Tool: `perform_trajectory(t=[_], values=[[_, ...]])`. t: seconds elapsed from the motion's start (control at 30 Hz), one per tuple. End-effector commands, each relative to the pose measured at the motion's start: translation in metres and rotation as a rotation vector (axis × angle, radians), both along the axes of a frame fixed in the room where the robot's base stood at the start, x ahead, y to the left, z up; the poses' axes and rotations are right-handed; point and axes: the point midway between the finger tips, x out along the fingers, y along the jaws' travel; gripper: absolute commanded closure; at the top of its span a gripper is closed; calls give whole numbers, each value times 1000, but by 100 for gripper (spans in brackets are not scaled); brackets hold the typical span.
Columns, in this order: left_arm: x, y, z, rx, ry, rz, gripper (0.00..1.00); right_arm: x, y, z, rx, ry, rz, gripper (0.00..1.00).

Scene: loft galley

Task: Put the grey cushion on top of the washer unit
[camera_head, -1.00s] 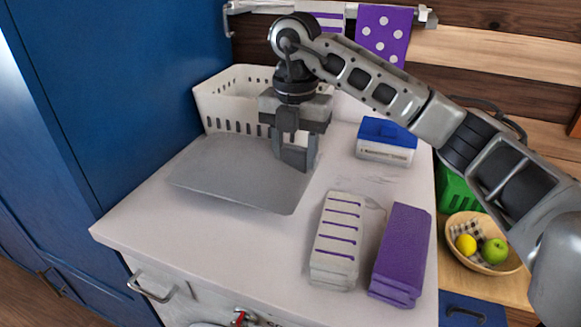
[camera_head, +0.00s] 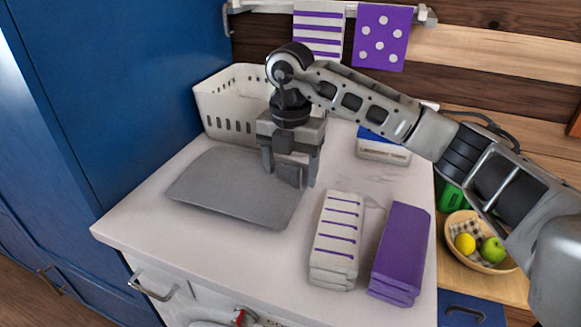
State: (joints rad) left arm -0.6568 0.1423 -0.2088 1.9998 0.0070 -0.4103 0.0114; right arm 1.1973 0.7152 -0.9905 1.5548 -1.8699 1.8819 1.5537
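The grey cushion (camera_head: 225,190) lies flat on the white top of the washer unit (camera_head: 150,240), towards its left side. My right gripper (camera_head: 291,180) points down at the cushion's right edge. Its fingers are near or at that edge, and I cannot tell whether they touch or grip it. My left gripper is not in view.
A white perforated basket (camera_head: 225,105) stands behind the cushion. A striped folded cloth (camera_head: 336,240), a purple folded cloth (camera_head: 400,250) and a blue-lidded box (camera_head: 380,150) stand on the right of the top. A fruit bowl (camera_head: 470,262) sits beyond the right edge.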

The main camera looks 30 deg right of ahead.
Motion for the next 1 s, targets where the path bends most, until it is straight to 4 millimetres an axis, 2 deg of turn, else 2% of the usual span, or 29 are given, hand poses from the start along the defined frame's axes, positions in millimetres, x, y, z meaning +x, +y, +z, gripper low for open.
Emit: perform_trajectory(t=[0.13,0.27,0.5,0.6,0.7,0.83,1.0], values=[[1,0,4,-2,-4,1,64,0,0,3,1,-1,0,33],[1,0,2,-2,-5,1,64,1,0,15,1,-4,0,33],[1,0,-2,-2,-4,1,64,1,0,65,1,-6,0,33],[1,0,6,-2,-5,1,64,1,-1,90,-2,-6,-2,33],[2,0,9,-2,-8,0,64,1,0,106,0,-4,-1,33],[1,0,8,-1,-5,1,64,0,0,119,-1,-2,-1,33],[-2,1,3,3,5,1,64,0,0,124,1,1,0,33]])
